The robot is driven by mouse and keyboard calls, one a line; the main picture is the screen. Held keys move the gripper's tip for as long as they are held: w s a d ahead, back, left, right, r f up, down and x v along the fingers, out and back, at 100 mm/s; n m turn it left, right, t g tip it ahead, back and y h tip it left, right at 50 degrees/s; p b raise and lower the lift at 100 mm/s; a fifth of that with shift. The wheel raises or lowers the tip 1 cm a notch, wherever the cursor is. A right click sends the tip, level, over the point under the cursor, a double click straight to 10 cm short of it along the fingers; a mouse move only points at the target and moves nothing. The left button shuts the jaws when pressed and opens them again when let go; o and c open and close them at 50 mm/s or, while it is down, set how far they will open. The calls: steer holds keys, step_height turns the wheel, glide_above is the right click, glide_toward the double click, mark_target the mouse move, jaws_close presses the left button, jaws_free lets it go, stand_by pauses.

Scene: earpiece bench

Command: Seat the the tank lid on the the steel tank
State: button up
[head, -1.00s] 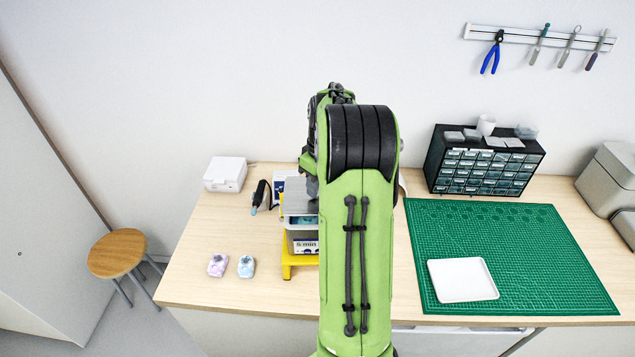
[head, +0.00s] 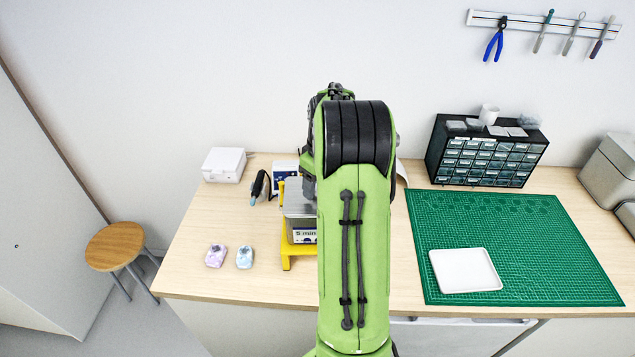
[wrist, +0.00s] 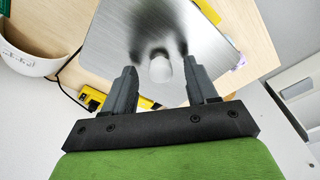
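The tank lid is a square brushed-metal plate (wrist: 110,45) with a small pale knob (wrist: 162,68) at its middle. In the head view the lid (head: 299,200) shows left of my arm, over the steel tank (head: 303,229), whose front carries a "5 min" label. I cannot tell whether the lid is fully seated. My gripper (wrist: 161,72) is open in the wrist view, its fingers apart on either side of the knob with gaps on both sides. In the head view my arm hides the fingers and part of the tank.
A yellow stand (head: 286,263) is under the tank. Two small earpieces (head: 244,257) lie to its left, with a white box (head: 224,164) behind. A green mat (head: 540,235) with a white tray (head: 465,270) and a drawer cabinet (head: 485,152) are at right.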

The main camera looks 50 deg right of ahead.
steer(key=shift+r, duration=0.1)
step_height(320, 180, up, 16)
steer(key=s+p, duration=0.1)
steer(key=s, duration=0.1)
steer(key=shift+f+p, duration=0.2)
steer(key=shift+p, duration=0.2)
steer(key=s+a+t+b, duration=0.1)
steer(key=a+b, duration=0.1)
steer(key=a, duration=0.8)
steer(key=s+a+t+b, duration=0.1)
steer(key=s+a+b, duration=0.1)
steer(key=a, duration=0.8)
steer(key=s+a+f+t+b, duration=0.2)
steer(key=s+a+f+b, duration=0.1)
steer(key=s+a+f, duration=0.6)
steer(key=s+a, duration=0.1)
steer(key=s, duration=0.2)
steer(key=shift+s+a+f, duration=0.15)
steer(key=shift+s+f, duration=0.05)
steer(key=shift+s, duration=0.05)
